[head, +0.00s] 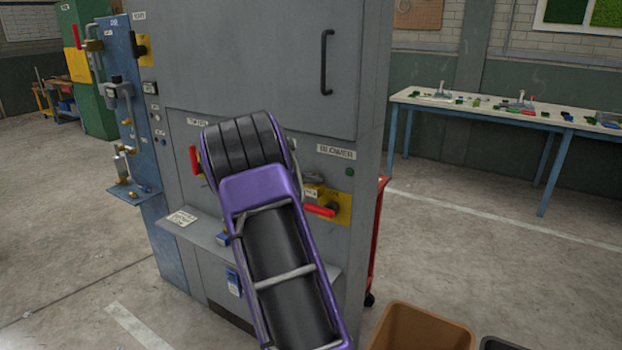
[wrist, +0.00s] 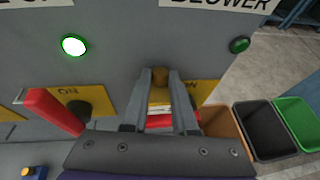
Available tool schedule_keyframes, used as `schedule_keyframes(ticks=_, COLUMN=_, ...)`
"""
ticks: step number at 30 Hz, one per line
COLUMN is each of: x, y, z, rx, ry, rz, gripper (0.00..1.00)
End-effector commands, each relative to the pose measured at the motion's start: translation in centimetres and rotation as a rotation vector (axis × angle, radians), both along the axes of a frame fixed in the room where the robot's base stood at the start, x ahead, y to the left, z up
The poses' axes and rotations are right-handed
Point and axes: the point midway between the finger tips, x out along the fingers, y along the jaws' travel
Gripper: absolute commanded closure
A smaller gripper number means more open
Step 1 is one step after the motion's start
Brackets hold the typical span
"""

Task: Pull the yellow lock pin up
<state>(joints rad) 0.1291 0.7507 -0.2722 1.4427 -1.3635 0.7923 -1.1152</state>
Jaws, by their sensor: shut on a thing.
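The yellow lock pin (wrist: 160,73) shows in the wrist view as a small brass-yellow knob at the grey cabinet front, by the yellow ON plate below the BLOWER label. My gripper (wrist: 160,79) has its two grey fingers closed on either side of it, and the fingers hide part of it.
Another red lever (wrist: 55,111) stands to the left, beside its own yellow plate. A lit green lamp (wrist: 74,46) and a dark green one (wrist: 239,44) are above. A ledge (head: 190,230) juts from the cabinet (head: 245,75). A brown bin (head: 425,330) stands at right.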

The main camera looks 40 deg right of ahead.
Motion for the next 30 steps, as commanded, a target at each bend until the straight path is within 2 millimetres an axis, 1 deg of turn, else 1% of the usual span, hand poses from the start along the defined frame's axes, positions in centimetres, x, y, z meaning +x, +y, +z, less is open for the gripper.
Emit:
schedule_keyframes(ticks=20, x=0.0, y=0.0, z=0.0, rx=0.000, ry=0.000, rz=0.001, gripper=1.00)
schedule_keyframes(ticks=23, x=0.0, y=0.0, z=0.5, rx=-0.001, ry=-0.001, rz=0.001, gripper=1.00)
schedule_keyframes(ticks=27, x=0.1, y=0.1, z=1.8, rx=-0.001, ry=-0.001, rz=0.003, gripper=1.00)
schedule_keyframes(ticks=30, x=0.1, y=0.1, z=2.1, rx=-0.001, ry=-0.001, rz=0.002, gripper=1.00)
